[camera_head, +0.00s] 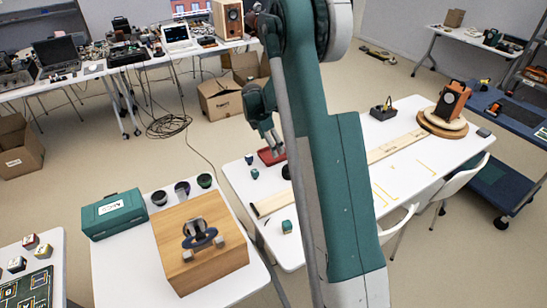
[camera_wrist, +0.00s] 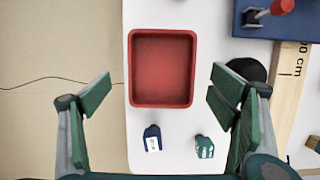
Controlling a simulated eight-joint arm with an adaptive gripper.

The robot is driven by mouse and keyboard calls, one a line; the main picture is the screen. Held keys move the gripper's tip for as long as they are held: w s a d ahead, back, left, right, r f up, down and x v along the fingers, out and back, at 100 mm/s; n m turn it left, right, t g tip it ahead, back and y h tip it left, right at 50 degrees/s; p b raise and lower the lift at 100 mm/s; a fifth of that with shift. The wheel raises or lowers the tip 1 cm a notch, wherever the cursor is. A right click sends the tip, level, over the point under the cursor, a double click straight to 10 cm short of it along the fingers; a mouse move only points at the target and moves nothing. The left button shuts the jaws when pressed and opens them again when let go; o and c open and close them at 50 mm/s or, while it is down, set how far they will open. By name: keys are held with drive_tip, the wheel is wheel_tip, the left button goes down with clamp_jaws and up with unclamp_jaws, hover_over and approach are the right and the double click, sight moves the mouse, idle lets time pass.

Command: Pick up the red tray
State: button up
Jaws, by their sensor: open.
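The red tray (camera_wrist: 162,68) is a shallow rectangular tray, empty, lying flat on the white table (camera_wrist: 205,12). In the head view the red tray (camera_head: 268,157) shows only partly, beside my arm near the table's left edge. My gripper (camera_wrist: 155,95) is open, with one green finger on each side of the tray in the wrist view and nothing between them. The left finger hangs past the table edge. In the head view my gripper (camera_head: 271,143) is just above the tray. How high it is above the tray I cannot tell.
A blue block (camera_wrist: 152,138) and a green block (camera_wrist: 204,147) stand near the tray. A round black thing (camera_wrist: 246,70) lies behind the right finger. A wooden ruler (camera_wrist: 287,90) and a blue thing with a red handle (camera_wrist: 277,16) lie to the right.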

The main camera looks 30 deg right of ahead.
drive_tip(key=shift+f, duration=0.1)
drive_tip(key=shift+s+b+x, duration=0.2)
drive_tip(key=shift+b+x, duration=0.55)
drive_tip(key=shift+x, duration=1.75)
drive_tip(key=shift+a, duration=0.15)
drive_tip(key=c, duration=1.1)
drive_tip(key=shift+r+p, duration=1.05)
drive_tip(key=shift+r, duration=3.9)
